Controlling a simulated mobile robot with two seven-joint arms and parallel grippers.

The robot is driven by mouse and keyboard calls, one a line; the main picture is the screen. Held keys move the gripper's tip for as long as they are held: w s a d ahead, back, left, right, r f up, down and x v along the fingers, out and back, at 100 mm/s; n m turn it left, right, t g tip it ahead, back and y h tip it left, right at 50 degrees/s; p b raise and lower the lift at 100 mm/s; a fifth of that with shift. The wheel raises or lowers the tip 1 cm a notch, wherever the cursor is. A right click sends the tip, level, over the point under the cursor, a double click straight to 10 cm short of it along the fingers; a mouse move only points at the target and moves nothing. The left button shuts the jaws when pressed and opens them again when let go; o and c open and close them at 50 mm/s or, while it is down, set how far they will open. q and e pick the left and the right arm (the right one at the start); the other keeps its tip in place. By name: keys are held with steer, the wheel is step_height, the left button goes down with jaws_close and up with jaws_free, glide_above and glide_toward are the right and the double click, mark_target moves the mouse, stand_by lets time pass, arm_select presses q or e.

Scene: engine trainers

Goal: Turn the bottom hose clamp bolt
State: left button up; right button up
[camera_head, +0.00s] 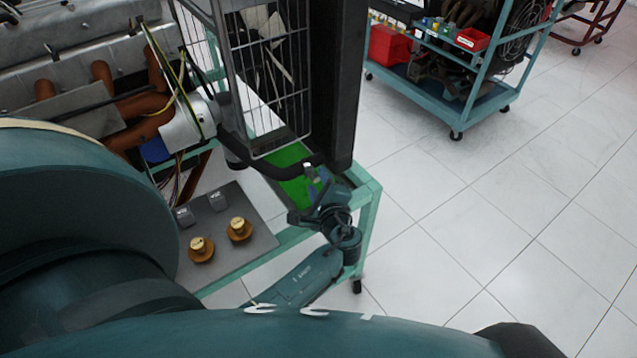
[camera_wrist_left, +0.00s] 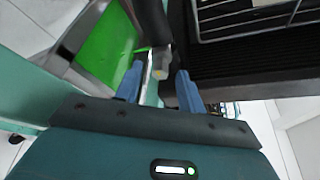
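My left gripper (camera_head: 314,180) is at the lower end of a black hose (camera_head: 277,172) by the foot of the radiator column. In the left wrist view its two blue fingers (camera_wrist_left: 158,82) are apart, with a gap between them. A small grey metal piece with a yellowish spot (camera_wrist_left: 160,74), which looks like the bottom hose clamp bolt, shows between and just beyond the fingertips. The dark hose end (camera_wrist_left: 152,25) is above it. I cannot tell whether the fingers touch the bolt. My right gripper is not in view.
A green panel (camera_head: 291,188) lies beside the gripper on the teal stand frame (camera_head: 365,205). A wire guard (camera_head: 275,90) and black radiator column (camera_head: 338,80) rise close by. A grey plate with brown knobs (camera_head: 240,229) is left.

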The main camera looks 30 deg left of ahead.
arm_select(q)
jaws_close()
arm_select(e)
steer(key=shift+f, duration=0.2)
arm_select(q)
steer(key=shift+r+p, duration=0.15)
steer(key=shift+p, duration=0.25)
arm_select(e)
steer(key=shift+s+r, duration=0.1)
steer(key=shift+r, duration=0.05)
